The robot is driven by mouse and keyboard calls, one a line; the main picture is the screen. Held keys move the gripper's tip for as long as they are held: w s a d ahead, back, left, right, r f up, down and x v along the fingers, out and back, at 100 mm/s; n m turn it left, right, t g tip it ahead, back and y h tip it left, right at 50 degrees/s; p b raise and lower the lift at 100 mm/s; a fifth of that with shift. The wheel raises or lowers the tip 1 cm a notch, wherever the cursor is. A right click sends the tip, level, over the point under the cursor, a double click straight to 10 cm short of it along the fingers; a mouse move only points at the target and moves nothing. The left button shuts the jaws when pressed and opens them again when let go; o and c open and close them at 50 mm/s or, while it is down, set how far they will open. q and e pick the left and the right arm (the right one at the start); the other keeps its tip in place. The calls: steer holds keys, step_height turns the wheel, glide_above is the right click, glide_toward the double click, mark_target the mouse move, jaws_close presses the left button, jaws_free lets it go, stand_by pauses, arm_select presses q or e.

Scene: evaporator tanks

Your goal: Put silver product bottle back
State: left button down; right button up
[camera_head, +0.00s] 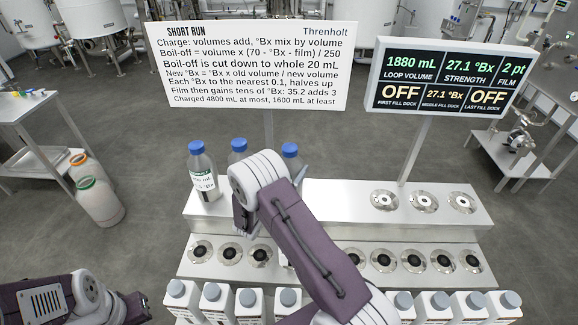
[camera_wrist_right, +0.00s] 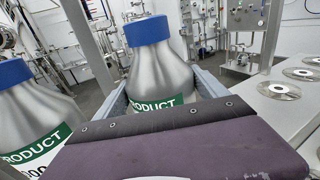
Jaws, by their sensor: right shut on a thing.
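Three silver product bottles with blue caps show in the head view: a left one (camera_head: 203,172), a middle one (camera_head: 238,149) and a right one (camera_head: 290,157), the last two partly hidden by my right arm. In the right wrist view, my right gripper (camera_wrist_right: 160,88) is shut on a silver bottle (camera_wrist_right: 158,62) with a green PRODUCT label, upright between its fingers. Another silver bottle (camera_wrist_right: 30,110) stands to its left.
The stepped stand has three empty round docks (camera_head: 422,201) on its upper right and a row of docks (camera_head: 411,260) below. Several grey-capped white bottles (camera_head: 435,305) line the front. A text board (camera_head: 247,65) and a readout (camera_head: 450,80) stand behind.

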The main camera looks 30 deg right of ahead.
steer(key=o, duration=1.8)
steer(key=shift+o, duration=0.9)
steer(key=b+v, duration=0.3)
steer(key=v, duration=0.9)
steer(key=s+d+f+m+g+y, duration=0.3)
steer(key=s+m+g, duration=0.3)
steer(key=s, duration=0.3)
steer(key=s+d+f+m+g+y, duration=0.2)
steer(key=s+d+f+m+g, duration=0.1)
steer(key=s+m+g, duration=0.5)
steer(key=s+a+m+t+y, duration=0.1)
steer(key=a+m+t+y, duration=0.3)
steer(key=a+m+y, duration=0.5)
steer(key=a+m, duration=0.2)
steer(key=shift+s+f+m+t+y, duration=0.25)
steer(key=shift+m+t+y, duration=0.05)
steer(key=shift+y, duration=0.1)
